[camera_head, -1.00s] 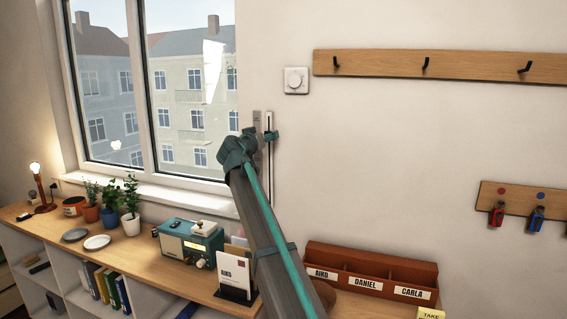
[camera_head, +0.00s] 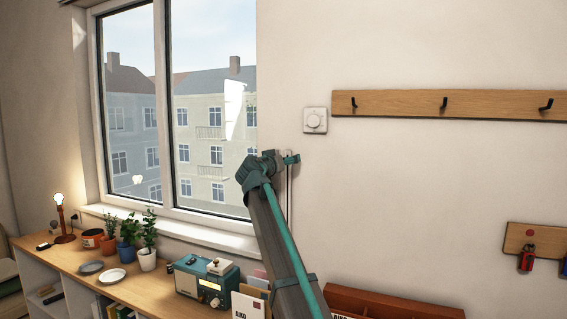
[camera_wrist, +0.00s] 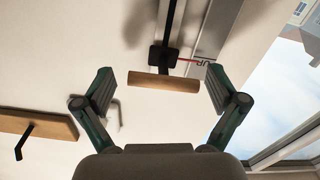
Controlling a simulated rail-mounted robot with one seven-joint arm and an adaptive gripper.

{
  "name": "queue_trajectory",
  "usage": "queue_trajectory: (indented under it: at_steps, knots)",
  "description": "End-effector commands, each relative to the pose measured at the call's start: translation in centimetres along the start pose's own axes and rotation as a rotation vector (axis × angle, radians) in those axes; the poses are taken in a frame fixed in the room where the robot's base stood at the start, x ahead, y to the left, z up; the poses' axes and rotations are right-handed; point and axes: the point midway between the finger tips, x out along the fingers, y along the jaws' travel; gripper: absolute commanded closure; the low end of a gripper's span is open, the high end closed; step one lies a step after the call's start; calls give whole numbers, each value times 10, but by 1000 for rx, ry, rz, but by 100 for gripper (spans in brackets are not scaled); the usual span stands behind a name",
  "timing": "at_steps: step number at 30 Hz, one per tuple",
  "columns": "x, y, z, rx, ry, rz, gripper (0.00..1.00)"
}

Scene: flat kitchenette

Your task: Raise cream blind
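A wooden cylinder handle (camera_wrist: 164,82) on a black slider block (camera_wrist: 163,57) shows in the wrist view. A dark rod runs up from the block, beside a grey metal strip (camera_wrist: 218,30). A red pointer reaches from the block to lettering that reads "UP". My gripper (camera_wrist: 160,90) is open, one finger on each side of the handle, with gaps at both ends. In the head view my gripper (camera_head: 276,160) is at the wall just right of the window, near the track's top. No cream blind is visible; the visible window (camera_head: 175,110) is uncovered.
A thermostat (camera_head: 315,120) and a hook rail (camera_head: 450,105) are on the wall to the right. Below stands a wooden shelf top (camera_head: 130,292) with plants, a radio (camera_head: 207,283) and a letter holder. A red-brown organiser (camera_head: 385,300) is lower right.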

Motion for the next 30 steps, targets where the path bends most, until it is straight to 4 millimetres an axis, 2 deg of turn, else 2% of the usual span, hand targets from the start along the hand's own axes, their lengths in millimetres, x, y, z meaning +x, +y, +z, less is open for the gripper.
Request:
queue_trajectory:
  at_steps: [7,11,24,30]
  knots:
    - [-2,-1,2,0,-2,-1,5]
    - [-11,-1,2,0,-1,-2,5]
    - [-89,0,3,0,0,-2,5]
    - [-113,0,2,0,-1,-2,5]
